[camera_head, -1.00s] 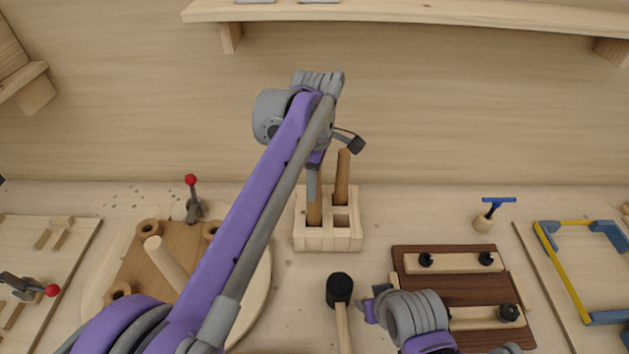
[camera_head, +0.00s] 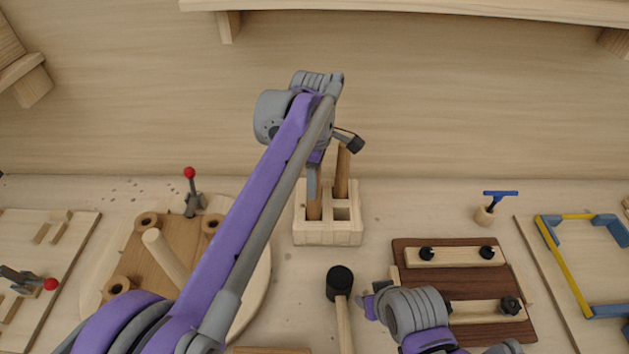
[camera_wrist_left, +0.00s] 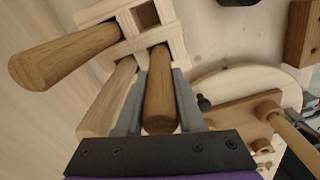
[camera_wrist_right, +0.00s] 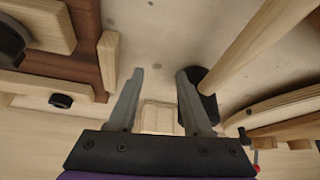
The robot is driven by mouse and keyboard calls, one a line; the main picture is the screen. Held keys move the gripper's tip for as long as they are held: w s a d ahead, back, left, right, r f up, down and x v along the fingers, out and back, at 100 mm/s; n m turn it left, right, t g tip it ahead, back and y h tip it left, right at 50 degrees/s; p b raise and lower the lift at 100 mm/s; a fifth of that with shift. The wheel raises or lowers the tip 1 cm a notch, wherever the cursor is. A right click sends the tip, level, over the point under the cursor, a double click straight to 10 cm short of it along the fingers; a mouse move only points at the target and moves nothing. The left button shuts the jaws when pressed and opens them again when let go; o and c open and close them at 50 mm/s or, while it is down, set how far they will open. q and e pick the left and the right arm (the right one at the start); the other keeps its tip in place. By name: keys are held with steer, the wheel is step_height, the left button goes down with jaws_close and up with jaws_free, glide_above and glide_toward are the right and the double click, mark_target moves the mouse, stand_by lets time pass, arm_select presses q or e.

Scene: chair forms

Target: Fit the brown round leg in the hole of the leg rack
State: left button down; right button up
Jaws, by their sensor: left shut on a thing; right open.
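The pale wooden leg rack (camera_head: 328,238) stands at the back middle of the bench. My left gripper (camera_head: 314,190) is above its left side, shut on a brown round leg (camera_head: 314,210). The held leg shows between both fingers in the left wrist view (camera_wrist_left: 160,95), its far end at the rack's front left hole; I cannot tell how deep it sits. Another brown leg (camera_head: 343,172) stands in the back right hole. A paler leg (camera_wrist_left: 110,100) is beside the held one. The front right hole (camera_head: 341,214) is empty. My right gripper (camera_wrist_right: 155,85) is open and empty, low at front right.
A mallet with a black head (camera_head: 340,282) lies in front of the rack. A dark brown board (camera_head: 470,287) with clamped pale strips is to the right. A round seat (camera_head: 258,285) with a brown plate is to the left. A shelf (camera_head: 420,10) runs above.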

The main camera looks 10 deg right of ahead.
arm_select(q)
steer(key=shift+f, duration=0.25)
arm_select(e)
steer(key=shift+f, duration=0.1)
arm_select(q)
steer(key=shift+c, duration=2.2)
jaws_free()
steer(key=shift+r, duration=0.1)
